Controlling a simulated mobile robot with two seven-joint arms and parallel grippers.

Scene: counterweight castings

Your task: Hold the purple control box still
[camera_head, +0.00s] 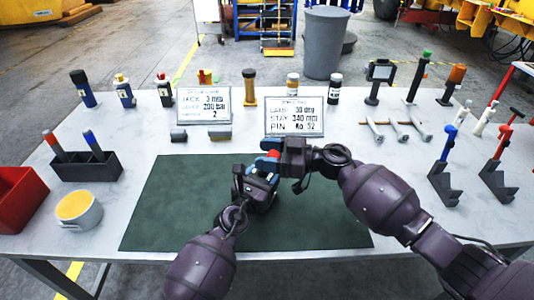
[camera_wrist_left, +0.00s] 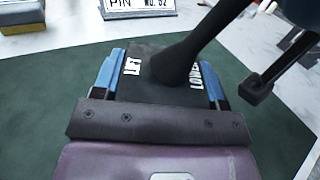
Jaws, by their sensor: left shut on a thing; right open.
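The control box (camera_wrist_left: 140,88) sits between the blue fingers of my left gripper (camera_wrist_left: 160,78) in the left wrist view. Its face looks near black rather than purple, with white LIFT and LOWER lettering. A thick dark shape crosses the face from the upper right; I cannot tell if it is a lever or part of my right arm. In the head view my left gripper (camera_head: 262,170) is over the green mat (camera_head: 175,205), shut on the box, which is mostly hidden. My right gripper (camera_head: 274,152) is open just above and beside it. A small red patch shows between them.
Two signs (camera_head: 204,105) (camera_head: 294,118) stand behind the mat. A black holder (camera_head: 86,167), a pale tin (camera_head: 78,210) and a red bin (camera_head: 18,195) are at left. Hammers (camera_head: 397,130) and two dark stands (camera_head: 445,185) (camera_head: 497,182) are at right. The mat is otherwise clear.

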